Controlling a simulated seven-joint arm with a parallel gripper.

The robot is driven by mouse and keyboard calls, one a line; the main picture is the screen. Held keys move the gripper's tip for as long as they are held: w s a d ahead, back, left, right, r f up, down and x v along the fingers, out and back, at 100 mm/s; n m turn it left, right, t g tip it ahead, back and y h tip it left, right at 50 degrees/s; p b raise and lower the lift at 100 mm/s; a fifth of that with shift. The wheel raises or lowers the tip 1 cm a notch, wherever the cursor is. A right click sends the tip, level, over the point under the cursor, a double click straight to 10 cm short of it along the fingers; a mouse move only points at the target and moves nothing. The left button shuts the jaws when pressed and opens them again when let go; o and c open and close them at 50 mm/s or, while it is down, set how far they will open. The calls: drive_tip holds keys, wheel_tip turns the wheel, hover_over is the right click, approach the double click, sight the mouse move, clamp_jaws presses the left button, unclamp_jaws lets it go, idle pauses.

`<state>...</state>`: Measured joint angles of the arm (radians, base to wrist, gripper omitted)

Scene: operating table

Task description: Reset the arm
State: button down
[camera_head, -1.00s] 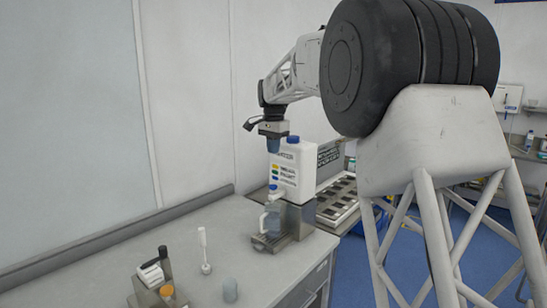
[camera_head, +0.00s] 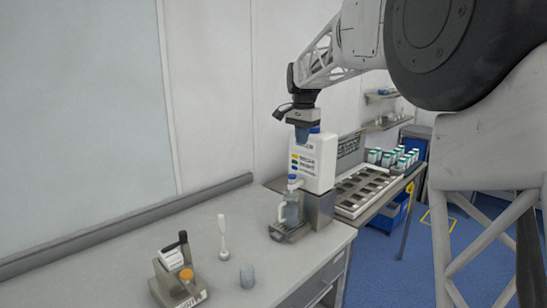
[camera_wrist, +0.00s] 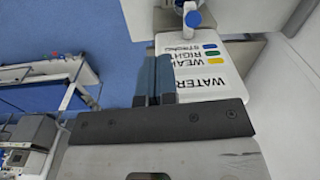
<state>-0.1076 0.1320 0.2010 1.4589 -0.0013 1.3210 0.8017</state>
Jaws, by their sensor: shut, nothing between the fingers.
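My gripper (camera_head: 302,138) hangs down from the arm in the head view, at the upper left of the white water container (camera_head: 314,168). Its two blue fingers (camera_wrist: 155,78) lie together in the wrist view, shut with nothing held. The container's label with "WATER" and coloured marks (camera_wrist: 200,72) shows behind the fingers in the wrist view. Whether the fingers touch the container cannot be told.
The container stands on a metal stand (camera_head: 318,211) with a clear jug (camera_head: 290,208) below its tap. A slotted tray (camera_head: 362,190) lies behind.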

drive_tip(key=s+d+n, duration=0.2)
drive_tip(key=s+d, duration=0.2)
drive_tip(key=s, duration=1)
drive_tip(key=s+d+f+n, duration=0.1)
drive_tip(key=s+f, duration=0.4)
drive_tip(key=s, duration=0.8)
drive_tip(key=s+d+f+n+t, duration=0.1)
drive_tip(key=s+f, duration=0.4)
drive_tip(key=s, duration=0.7)
drive_tip(key=s+d+f+n+t, duration=0.1)
drive_tip(key=s+d+f+n, duration=0.2)
drive_tip(key=s, duration=1)
wheel_tip(320, 180, down, 3)
drive_tip(key=shift+s+r+n, duration=0.15)
drive_tip(key=shift+s+n, duration=0.15)
drive_tip(key=shift+n, duration=0.1)
